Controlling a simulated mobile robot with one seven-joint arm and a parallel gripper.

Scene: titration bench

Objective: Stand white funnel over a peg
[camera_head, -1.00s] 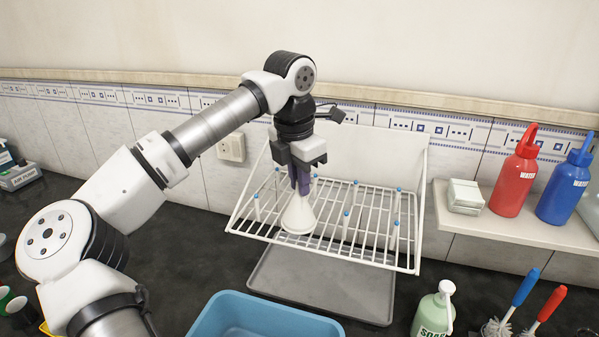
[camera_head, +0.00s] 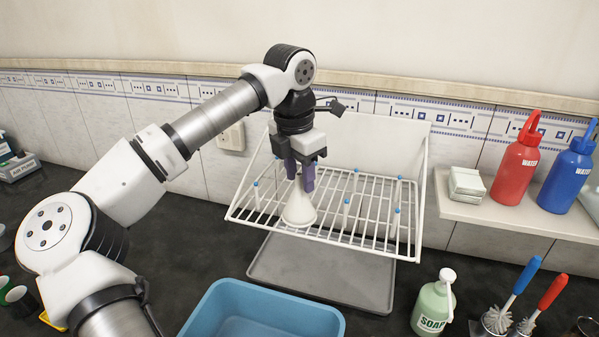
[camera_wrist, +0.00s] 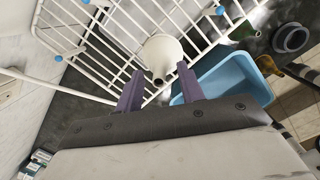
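The white funnel (camera_head: 299,210) stands upright, wide mouth down and stem up, on the left part of the white wire rack (camera_head: 385,145). In the wrist view the funnel (camera_wrist: 166,48) shows from above, its stem opening toward me. My gripper (camera_head: 300,183) is just above the funnel's cone, pointing down. Its purple fingers are spread on either side of the stem, and in the wrist view my gripper (camera_wrist: 159,72) shows gaps beside the stem. Blue-tipped pegs, such as one peg (camera_head: 397,212), stand around the funnel. Whether a peg is inside it is hidden.
A grey tray (camera_head: 320,277) lies below the rack. A blue basin (camera_head: 225,300) is in front, with a soap bottle (camera_head: 433,305) and brushes (camera_head: 523,280) to the right. A shelf (camera_head: 500,217) at right holds red and blue wash bottles.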

